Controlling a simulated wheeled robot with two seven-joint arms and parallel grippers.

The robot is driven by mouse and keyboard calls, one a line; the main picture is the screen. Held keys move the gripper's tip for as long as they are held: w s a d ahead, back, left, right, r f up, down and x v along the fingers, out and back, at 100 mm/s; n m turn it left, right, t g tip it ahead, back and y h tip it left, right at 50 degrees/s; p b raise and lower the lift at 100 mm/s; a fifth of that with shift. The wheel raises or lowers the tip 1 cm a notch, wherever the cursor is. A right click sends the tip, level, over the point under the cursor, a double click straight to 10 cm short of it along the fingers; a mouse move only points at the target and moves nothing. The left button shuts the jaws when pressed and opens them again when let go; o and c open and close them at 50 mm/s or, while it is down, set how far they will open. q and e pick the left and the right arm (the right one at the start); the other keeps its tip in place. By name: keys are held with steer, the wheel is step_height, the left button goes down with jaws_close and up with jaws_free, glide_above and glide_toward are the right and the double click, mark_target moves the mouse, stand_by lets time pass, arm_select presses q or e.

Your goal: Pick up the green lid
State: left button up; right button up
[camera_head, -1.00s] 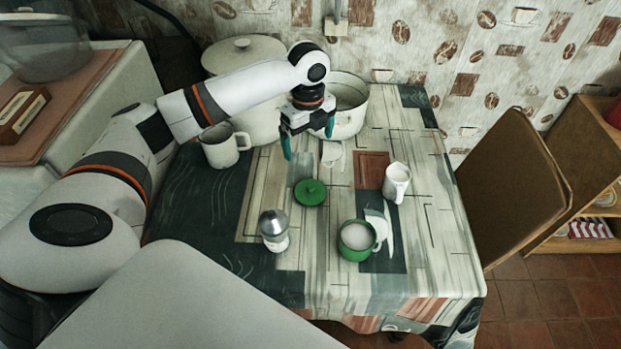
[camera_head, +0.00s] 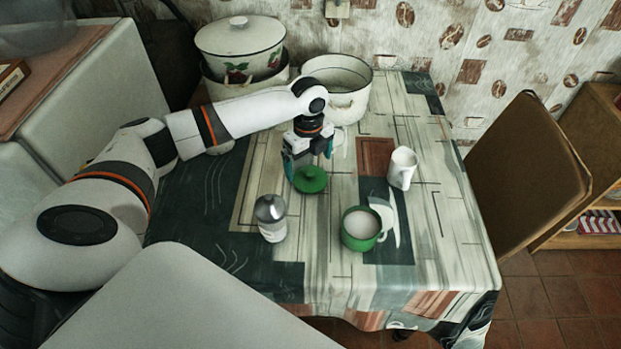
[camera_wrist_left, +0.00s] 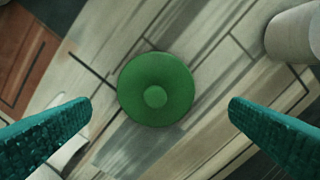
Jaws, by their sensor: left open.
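The green lid (camera_head: 311,181) lies flat on the patterned tablecloth, knob up, near the middle of the table. In the left wrist view the lid (camera_wrist_left: 156,89) sits between my two teal fingers, with clear space on both sides. My left gripper (camera_head: 303,168) is open and empty, just behind and above the lid in the head view; the wrist view shows its fingertips (camera_wrist_left: 160,104) wide apart. How high they are above the cloth I cannot tell exactly. My right gripper is in neither view.
A green mug (camera_head: 360,230) stands right of the lid, a white cup (camera_head: 402,168) behind it. A silver-topped shaker (camera_head: 271,219) stands front-left of the lid. Large enamel pots (camera_head: 240,52) and an open pot (camera_head: 345,100) stand at the back. The cloth around the lid is clear.

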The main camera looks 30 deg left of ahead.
mark_target(310, 173)
arm_select(q)
steer(key=shift+w+d+f, duration=0.1)
steer(key=shift+f, duration=1.3)
steer(key=shift+w+f, duration=0.1)
steer(key=shift+f, duration=1.25)
steer(key=shift+r, duration=0.1)
steer(key=c, duration=0.9)
